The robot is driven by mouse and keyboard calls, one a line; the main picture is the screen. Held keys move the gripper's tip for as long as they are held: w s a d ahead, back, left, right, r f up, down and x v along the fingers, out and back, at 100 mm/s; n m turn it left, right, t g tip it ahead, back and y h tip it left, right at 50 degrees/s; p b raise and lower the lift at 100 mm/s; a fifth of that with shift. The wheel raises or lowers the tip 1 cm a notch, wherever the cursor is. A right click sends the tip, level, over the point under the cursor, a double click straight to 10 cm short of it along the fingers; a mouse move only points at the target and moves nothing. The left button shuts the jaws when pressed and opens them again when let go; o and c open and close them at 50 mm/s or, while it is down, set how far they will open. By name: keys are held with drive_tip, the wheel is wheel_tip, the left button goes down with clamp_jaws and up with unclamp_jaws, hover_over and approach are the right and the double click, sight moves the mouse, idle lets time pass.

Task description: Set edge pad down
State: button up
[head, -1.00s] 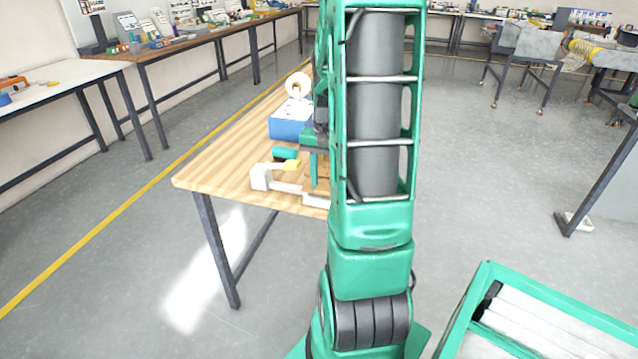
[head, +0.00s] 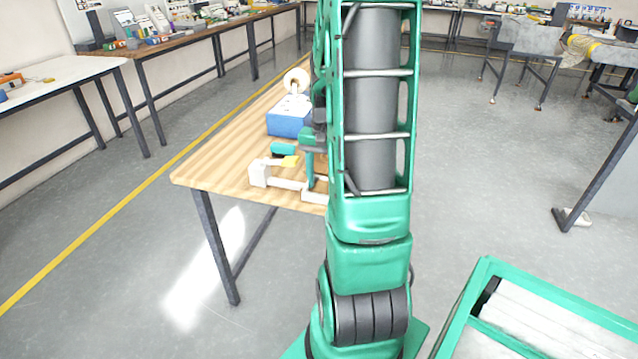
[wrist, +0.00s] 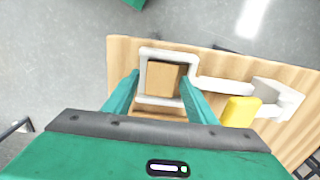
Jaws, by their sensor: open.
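My gripper (wrist: 160,76) is open in the wrist view. Its two green fingers reach over the wooden table toward a white square frame (wrist: 165,52). A white bar (wrist: 222,86) joins the frame to a white block (wrist: 282,98) at right. A yellow pad (wrist: 240,111) lies beside the bar, outside the fingers. In the head view the yellow pad (head: 290,161) is near the white block (head: 260,173), and my gripper (head: 309,184) is partly hidden by my arm.
The wooden table (head: 205,170) also holds a teal cylinder (head: 284,149), a blue box (head: 289,121) and a white roll (head: 297,80) behind. A green-framed cart (head: 480,290) stands at lower right. The table's near left corner is clear.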

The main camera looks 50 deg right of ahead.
sight(323, 187)
wheel_tip(323, 187, up, 12)
drive_tip(key=s+a+f+n, duration=0.1)
drive_tip(key=s+a+n, duration=0.2)
drive_tip(key=s+a, duration=0.3)
drive_tip(key=s+a+f+n, duration=0.1)
drive_tip(key=s+a+n, duration=0.3)
drive_tip(key=s+a, duration=0.3)
drive_tip(key=a, duration=0.5)
drive_tip(key=shift+s, duration=0.3)
